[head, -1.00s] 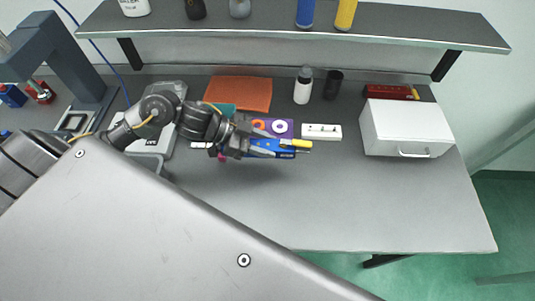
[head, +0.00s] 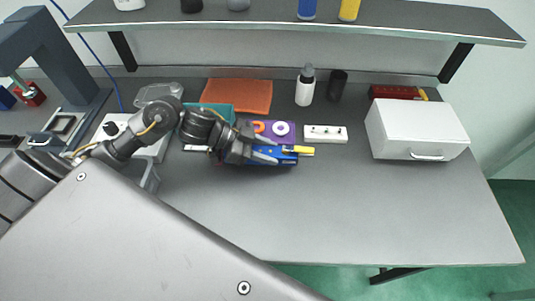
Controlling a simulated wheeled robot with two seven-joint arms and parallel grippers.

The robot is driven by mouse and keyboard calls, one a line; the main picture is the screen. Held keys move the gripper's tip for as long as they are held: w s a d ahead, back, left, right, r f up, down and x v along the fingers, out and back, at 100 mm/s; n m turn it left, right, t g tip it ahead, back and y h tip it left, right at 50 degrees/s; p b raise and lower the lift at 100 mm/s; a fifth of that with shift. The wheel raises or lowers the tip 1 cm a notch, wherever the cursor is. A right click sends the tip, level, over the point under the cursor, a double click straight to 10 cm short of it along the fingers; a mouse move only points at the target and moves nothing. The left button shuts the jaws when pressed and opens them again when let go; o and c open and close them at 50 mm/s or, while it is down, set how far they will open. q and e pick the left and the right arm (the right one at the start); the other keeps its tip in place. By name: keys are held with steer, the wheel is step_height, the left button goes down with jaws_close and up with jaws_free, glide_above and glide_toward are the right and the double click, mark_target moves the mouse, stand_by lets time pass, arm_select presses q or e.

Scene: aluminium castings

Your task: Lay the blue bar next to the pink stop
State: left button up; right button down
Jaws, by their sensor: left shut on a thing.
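My left gripper (head: 275,151) is shut on the blue bar (head: 286,159), low over the middle back of the table. The bar's left part is hidden by the gripper, and I cannot tell whether it touches the table. A yellow piece (head: 304,151) shows just behind the bar's right end; I cannot tell if it is separate. The pink stop does not show clearly; my gripper and wrist may hide it. My right gripper is not in view.
Behind the gripper are a purple block (head: 267,125), an orange mat (head: 252,96) and a teal tray (head: 221,106). A white power strip (head: 326,134), bottles (head: 305,88) and a white box (head: 418,130) stand to the right. The table's front (head: 350,215) is clear.

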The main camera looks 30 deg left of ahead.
arm_select(q)
steer(key=shift+s+f, duration=0.15)
steer(key=shift+f, duration=0.4)
steer(key=o, duration=1.2)
steer(key=shift+r, duration=0.35)
steer(key=b+v, duration=0.1)
steer(key=v, duration=0.9)
steer(key=shift+a+r, duration=0.2)
steer(key=shift+a, duration=0.05)
steer(key=shift+b+v, duration=0.3)
steer(key=shift+v, duration=0.5)
steer(key=shift+r, duration=0.15)
